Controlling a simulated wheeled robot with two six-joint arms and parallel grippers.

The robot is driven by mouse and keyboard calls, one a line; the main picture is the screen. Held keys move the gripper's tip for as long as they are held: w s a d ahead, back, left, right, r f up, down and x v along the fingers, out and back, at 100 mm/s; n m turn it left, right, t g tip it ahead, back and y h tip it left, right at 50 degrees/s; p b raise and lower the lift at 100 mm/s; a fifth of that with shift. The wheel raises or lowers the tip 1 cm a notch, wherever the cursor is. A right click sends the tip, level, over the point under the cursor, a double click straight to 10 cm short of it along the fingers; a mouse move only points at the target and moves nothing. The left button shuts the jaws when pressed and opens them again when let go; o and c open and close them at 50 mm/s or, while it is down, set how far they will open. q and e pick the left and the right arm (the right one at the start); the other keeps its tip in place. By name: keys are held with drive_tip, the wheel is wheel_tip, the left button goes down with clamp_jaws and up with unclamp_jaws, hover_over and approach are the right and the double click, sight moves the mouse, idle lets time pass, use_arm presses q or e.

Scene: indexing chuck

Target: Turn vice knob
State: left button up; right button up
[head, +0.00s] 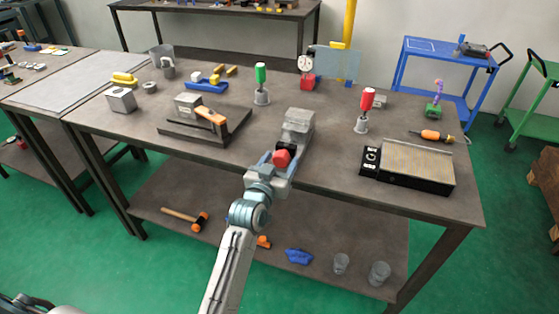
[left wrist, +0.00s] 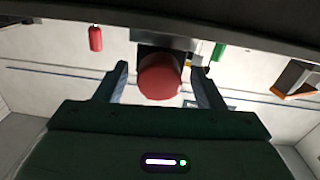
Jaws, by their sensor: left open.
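The vice (head: 298,122) is a grey block-like body near the front middle of the table. Its red round knob (head: 281,157) faces the table's front edge. My left gripper (head: 279,161) is at the knob, with its arm coming up from below. In the left wrist view the knob (left wrist: 160,77) sits between the two open fingers of my left gripper (left wrist: 160,70). A gap shows on each side of the knob, so the fingers look apart from it. My right gripper is not in view.
A black box with a ribbed tan top (head: 417,165) lies to the right. A dark plate with a small block and an orange-handled tool (head: 211,115) lies to the left. Green (head: 261,75) and red-handled tools (head: 367,100) stand behind. A lower shelf (head: 180,190) holds a hammer and cups.

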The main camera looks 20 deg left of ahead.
use_arm(q)
drive_tip(key=shift+c, duration=0.2)
drive_tip(key=c, duration=0.9)
drive_tip(key=shift+m, duration=1.1)
drive_tip(key=shift+c, duration=0.2)
drive_tip(key=shift+m, duration=1.1)
drive_tip(key=o, duration=1)
